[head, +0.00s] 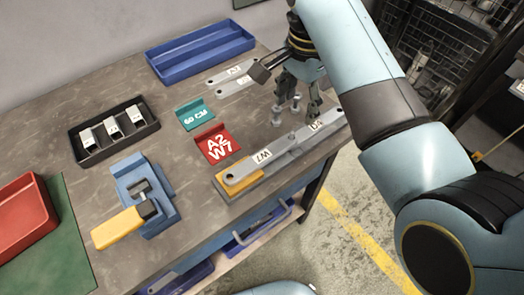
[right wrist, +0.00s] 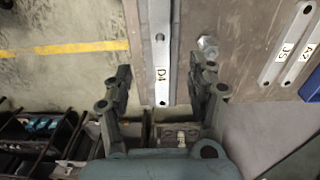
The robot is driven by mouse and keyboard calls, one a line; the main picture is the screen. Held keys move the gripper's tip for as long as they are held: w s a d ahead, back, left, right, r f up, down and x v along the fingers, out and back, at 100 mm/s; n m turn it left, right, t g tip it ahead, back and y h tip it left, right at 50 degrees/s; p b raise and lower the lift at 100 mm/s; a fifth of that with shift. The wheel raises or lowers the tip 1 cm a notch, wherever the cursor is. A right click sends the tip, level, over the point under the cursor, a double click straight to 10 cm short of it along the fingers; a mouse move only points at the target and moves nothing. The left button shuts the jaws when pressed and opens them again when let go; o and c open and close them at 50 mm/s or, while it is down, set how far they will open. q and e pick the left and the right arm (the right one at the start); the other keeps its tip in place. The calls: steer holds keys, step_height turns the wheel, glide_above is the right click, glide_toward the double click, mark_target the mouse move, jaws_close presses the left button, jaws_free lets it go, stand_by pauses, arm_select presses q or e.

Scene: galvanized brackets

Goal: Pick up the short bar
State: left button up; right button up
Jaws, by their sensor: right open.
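A grey bar marked D4 (head: 322,124) lies near the table's right edge; it also shows in the right wrist view (right wrist: 162,60). A grey bar marked W7 (head: 268,155) lies in line with it, its near end over a yellow block (head: 263,186). Two more bars, marked A2 (head: 229,74) and J5 (head: 245,84), lie behind. I cannot tell which one is meant by the short bar. My right gripper (head: 297,106) is open and empty above the D4 end; in the right wrist view its fingers (right wrist: 160,70) appear on either side of that bar. My left gripper is out of view.
A red card A2 W7 (head: 212,139), a teal card (head: 193,113), a black tray (head: 92,158), a blue tray (head: 180,76) and a blue clamp with yellow handle (head: 118,228) occupy the table. The middle top is partly clear.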

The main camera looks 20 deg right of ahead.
mark_target(293, 133)
step_height(293, 133, down, 10)
steer(key=shift+f+p, duration=0.1)
steer(key=shift+p, duration=0.2)
steer(key=shift+c, duration=0.2)
steer(key=shift+w, duration=0.1)
jaws_close()
